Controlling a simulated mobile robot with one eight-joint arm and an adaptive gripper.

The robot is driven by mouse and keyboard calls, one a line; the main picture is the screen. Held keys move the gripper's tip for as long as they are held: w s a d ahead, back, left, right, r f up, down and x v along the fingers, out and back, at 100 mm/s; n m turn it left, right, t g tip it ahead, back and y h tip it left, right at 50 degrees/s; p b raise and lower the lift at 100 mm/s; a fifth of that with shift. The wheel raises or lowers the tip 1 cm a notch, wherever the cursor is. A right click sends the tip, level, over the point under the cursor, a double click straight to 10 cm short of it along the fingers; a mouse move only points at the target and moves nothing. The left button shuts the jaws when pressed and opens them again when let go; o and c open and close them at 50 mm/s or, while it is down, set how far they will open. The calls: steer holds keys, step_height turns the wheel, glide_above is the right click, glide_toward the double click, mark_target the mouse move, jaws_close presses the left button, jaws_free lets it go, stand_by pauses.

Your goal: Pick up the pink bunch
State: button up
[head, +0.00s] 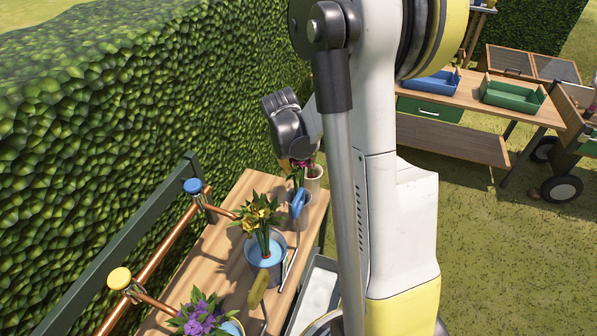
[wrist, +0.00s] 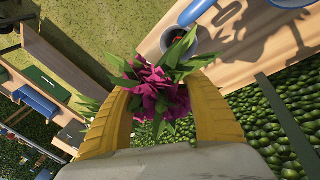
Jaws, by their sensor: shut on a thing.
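The pink bunch (wrist: 160,92), deep magenta flowers with green leaves, sits between the two yellow fingers of my gripper (wrist: 165,105) in the wrist view. The fingers are shut on it. In the head view my gripper (head: 287,164) is over the far end of the wooden bench, and only a little of the pink bunch (head: 302,164) shows beside it. Its lower stems are hidden by the flowers and by my arm, so I cannot tell whether they are clear of what is below.
On the bench (head: 228,262) stand a metal bucket (head: 266,262) with yellow flowers and a pale pot (head: 314,182). Purple flowers (head: 200,316) are at the near end. A hedge (head: 130,130) and a rail with taps line the left. Another bench with trays (head: 512,94) stands back right.

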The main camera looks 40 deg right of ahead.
step_height(320, 180, up, 18)
steer(key=p, duration=0.5)
steer(key=shift+f+p, duration=0.2)
steer(key=shift+p, duration=0.15)
step_height(320, 180, up, 3)
steer(key=shift+f+p, duration=0.2)
steer(key=shift+p, duration=0.75)
